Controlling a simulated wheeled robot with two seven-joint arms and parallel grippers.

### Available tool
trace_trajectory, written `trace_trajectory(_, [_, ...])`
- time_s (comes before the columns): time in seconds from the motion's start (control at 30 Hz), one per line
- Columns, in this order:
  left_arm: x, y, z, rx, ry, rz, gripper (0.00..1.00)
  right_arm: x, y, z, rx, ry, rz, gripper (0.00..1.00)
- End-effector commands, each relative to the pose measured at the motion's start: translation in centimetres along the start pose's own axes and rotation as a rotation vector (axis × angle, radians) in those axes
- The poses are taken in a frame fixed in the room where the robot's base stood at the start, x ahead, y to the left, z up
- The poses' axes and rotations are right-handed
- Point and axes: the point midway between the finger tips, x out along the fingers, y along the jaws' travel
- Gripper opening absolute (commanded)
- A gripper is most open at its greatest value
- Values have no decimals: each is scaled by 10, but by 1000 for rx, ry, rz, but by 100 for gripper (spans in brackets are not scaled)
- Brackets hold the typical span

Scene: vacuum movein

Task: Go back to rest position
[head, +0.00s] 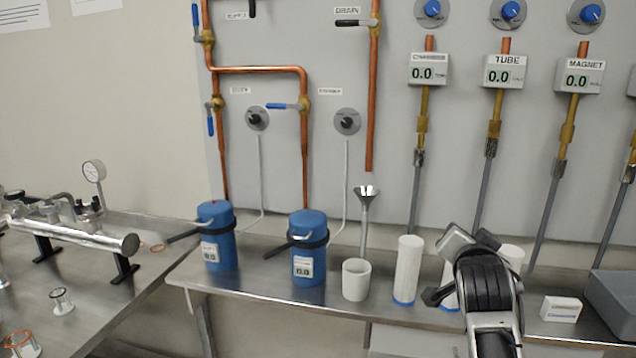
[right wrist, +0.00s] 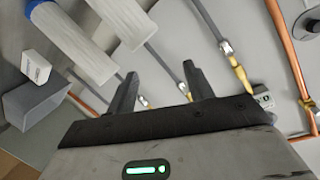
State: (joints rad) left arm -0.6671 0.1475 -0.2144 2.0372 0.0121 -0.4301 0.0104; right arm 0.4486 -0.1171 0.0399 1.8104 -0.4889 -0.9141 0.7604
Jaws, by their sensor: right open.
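My right gripper (right wrist: 160,88) is open and empty in the right wrist view, its two dark fingers spread apart. In the head view my right arm (head: 487,290) rises from the bottom right, in front of the steel bench. Its fingers are mostly hidden there. White cylinders with blue bases stand around it, one clear to its left (head: 408,270) and others partly hidden behind it. Two white cylinders (right wrist: 75,45) also show beyond the gripper in the right wrist view, apart from the fingers. My left gripper is in neither view.
Two blue canisters (head: 216,240) (head: 310,262), a white cup (head: 356,280) and a funnel (head: 366,192) are along the bench (head: 258,283). A small white box (head: 561,308) and a grey bin (head: 612,300) are at right. Pipes and gauges cover the wall panel. A metal tube assembly (head: 80,232) is at left.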

Motion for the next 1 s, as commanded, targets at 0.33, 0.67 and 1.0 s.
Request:
trace_trajectory(0.33, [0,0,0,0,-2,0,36,-111,108,226,-509,-339,-226,52])
trace_trajectory(0.67, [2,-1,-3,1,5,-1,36,-247,163,319,-679,-553,-429,52])
trace_trajectory(1.0, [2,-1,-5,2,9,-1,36,-264,168,327,-691,-575,-453,52])
